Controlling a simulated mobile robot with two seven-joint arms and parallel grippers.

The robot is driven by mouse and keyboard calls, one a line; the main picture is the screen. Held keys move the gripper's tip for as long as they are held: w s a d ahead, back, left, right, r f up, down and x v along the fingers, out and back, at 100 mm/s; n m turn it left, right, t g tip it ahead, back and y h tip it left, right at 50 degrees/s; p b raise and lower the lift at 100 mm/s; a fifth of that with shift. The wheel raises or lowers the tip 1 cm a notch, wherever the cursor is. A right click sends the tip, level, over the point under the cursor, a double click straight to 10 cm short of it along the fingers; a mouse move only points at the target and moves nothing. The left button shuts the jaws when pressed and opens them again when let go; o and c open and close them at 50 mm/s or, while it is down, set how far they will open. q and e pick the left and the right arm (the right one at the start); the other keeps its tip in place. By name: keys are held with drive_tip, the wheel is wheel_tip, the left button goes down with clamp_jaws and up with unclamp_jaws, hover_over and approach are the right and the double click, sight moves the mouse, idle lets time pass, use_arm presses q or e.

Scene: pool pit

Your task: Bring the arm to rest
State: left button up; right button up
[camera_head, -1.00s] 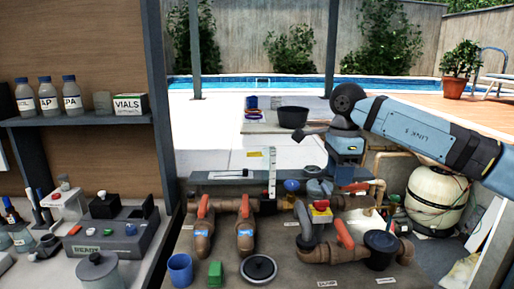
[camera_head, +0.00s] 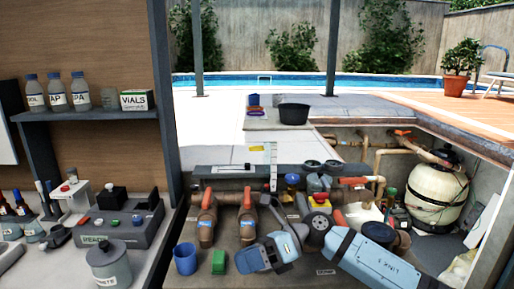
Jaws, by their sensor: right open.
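My right arm (camera_head: 372,264) comes in low from the bottom right. Its dark round joint (camera_head: 319,223) sits in front of the pipework. My right gripper (camera_head: 254,261) is folded to the left over the front of the grey bench, beside a green block (camera_head: 219,262). It holds nothing that I can see. The fingertips are hard to make out, and contact with the bench cannot be told. My left gripper is not in view.
Orange-handled valves (camera_head: 207,218) and a red and yellow switch (camera_head: 319,200) stand close behind the gripper. A blue cup (camera_head: 185,258) is left of the green block. A white tank (camera_head: 436,193) stands at the right. A grey lidded pot (camera_head: 108,265) is at the lower left.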

drive_tip(key=s+d+f+m+t+h, duration=0.1)
drive_tip(key=d+f+m+t, duration=0.35)
drive_tip(key=m, duration=0.75)
drive_tip(key=s+d+f+m+t+h, duration=0.15)
drive_tip(key=f+m+t, duration=0.35)
drive_tip(key=m+t, duration=0.6)
drive_tip(key=s+d+f+m+t+h, duration=0.1)
drive_tip(key=d+f+m+t, duration=0.5)
drive_tip(key=m, duration=0.7)
drive_tip(key=s+d+f+m+g+h, duration=0.35)
drive_tip(key=s+f+m, duration=0.25)
drive_tip(key=s+f, duration=0.3)
drive_tip(key=s+d+f+m+g+h, duration=0.35)
drive_tip(key=s+d+f+m, duration=0.2)
drive_tip(key=s+f, duration=0.35)
use_arm(q)
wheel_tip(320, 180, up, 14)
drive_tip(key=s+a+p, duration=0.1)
drive_tip(key=p, duration=1.5)
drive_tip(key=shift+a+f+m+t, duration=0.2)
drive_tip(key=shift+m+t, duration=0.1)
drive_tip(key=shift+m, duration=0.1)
use_arm(e)
wheel_tip(320, 180, up, 14)
drive_tip(key=t+h, duration=0.1)
drive_tip(key=shift+d+r, duration=0.25)
drive_tip(key=shift+d, duration=0.15)
